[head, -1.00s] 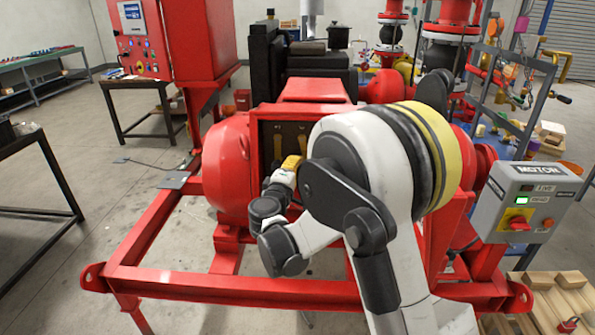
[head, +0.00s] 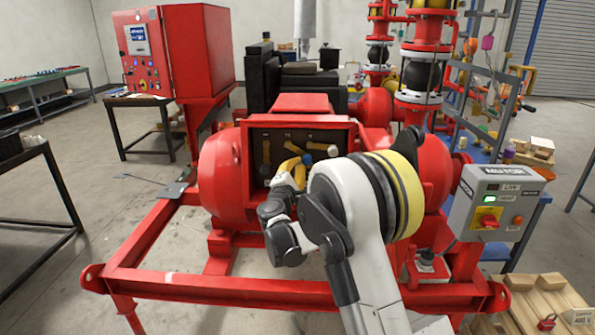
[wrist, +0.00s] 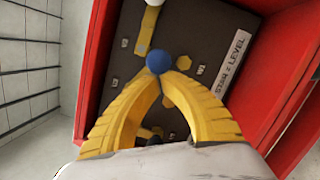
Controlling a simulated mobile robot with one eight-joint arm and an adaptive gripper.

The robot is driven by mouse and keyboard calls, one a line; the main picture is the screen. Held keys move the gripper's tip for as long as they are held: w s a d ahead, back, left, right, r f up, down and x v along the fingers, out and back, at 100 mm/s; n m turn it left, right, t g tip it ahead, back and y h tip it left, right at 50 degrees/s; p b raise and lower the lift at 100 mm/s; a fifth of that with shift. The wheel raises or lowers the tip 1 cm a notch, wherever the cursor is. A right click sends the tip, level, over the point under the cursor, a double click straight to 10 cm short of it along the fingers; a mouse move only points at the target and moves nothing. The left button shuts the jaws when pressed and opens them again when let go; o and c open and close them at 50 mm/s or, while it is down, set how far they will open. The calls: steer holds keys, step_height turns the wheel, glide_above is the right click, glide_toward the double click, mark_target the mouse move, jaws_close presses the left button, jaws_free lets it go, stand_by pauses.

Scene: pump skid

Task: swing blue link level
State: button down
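The blue knob (wrist: 159,63) of the blue link sits between the tips of my gripper's (wrist: 160,75) yellow fingers in the wrist view. The fingers are closed in on both its sides and appear to touch it. The blue link's bar is mostly hidden by the knob and fingers, so I cannot tell its angle. In the head view, my gripper (head: 302,160) is at the open front of the red terminal box (head: 352,140). A link with a white knob (head: 332,150) shows there beside my fingers. A label on the dark back panel reads "STAR = LEVEL" (wrist: 232,68).
Another brass link (head: 266,150) hangs at the left inside the box. The box's red walls (wrist: 95,65) stand close around my fingers. The red skid frame (head: 220,287) lies below my arm. A grey motor control box (head: 492,205) stands at the right.

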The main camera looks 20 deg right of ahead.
steer(key=shift+d+r+n, duration=0.25)
steer(key=shift+d+n, duration=0.05)
steer(key=shift+n, duration=0.3)
steer(key=shift+d+r, duration=0.2)
steer(key=shift+s+d+r+p, duration=0.15)
steer(key=shift+d+r+p, duration=0.05)
steer(key=shift+r+p, duration=0.1)
stand_by(2.3)
stand_by(0.4)
step_height(320, 180, down, 4)
steer(key=a+b, duration=0.2)
steer(key=b, duration=0.1)
steer(key=p+v, duration=0.3)
steer(key=v, duration=0.6)
steer(key=shift+s, duration=0.25)
